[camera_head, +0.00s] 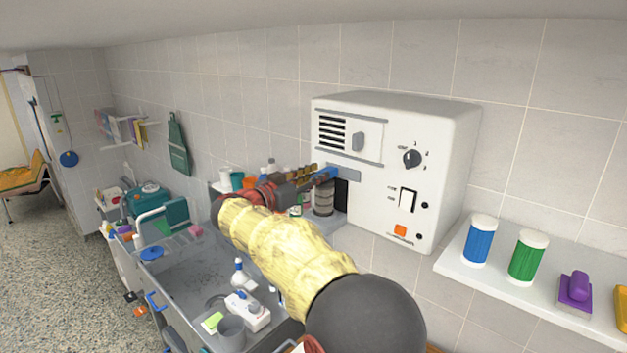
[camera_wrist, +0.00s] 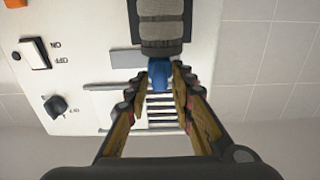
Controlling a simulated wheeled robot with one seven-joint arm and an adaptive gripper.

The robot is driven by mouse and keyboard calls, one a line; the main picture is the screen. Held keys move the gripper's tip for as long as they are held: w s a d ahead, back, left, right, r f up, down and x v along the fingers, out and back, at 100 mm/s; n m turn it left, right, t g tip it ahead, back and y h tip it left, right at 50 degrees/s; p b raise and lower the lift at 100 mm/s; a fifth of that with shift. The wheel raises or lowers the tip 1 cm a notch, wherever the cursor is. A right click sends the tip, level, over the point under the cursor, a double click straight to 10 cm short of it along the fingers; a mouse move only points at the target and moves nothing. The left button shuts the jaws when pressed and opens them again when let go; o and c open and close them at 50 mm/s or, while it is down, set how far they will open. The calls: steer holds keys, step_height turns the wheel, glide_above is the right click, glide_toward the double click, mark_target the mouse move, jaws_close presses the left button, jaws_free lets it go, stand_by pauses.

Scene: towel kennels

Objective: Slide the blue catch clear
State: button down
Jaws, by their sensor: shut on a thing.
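A white wall-mounted box (camera_head: 447,140) has a black vent grille and a blue catch (camera_head: 327,173) low on its left side. My gripper (camera_head: 316,177) reaches in from the left and is shut on the blue catch. In the wrist view the blue catch (camera_wrist: 160,74) sits between the two fingertips of my gripper (camera_wrist: 161,80), its lower part partly covered by them. The catch lies between the grille (camera_wrist: 162,108) and a grey ribbed cylinder (camera_wrist: 161,22). Whether the catch touches the cylinder is unclear.
The box also carries a dial (camera_head: 412,158), a rocker switch (camera_head: 408,200) and an orange button (camera_head: 400,231). A shelf (camera_head: 455,269) at the right holds a blue canister (camera_head: 480,242) and a green canister (camera_head: 528,260). A cluttered sink (camera_head: 185,275) lies below my arm.

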mark_target(333, 182)
steer(key=s+d+b, duration=0.1)
steer(key=d+b, duration=0.1)
steer(key=b, duration=0.2)
steer(key=s+d+b, duration=0.2)
steer(key=b, duration=0.3)
steer(key=shift+s+d, duration=0.3)
steer(key=shift+d, duration=0.05)
steer(key=c, duration=2)
jaws_free()
steer(key=shift+o, duration=1)
steer(key=shift+s+d, duration=0.15)
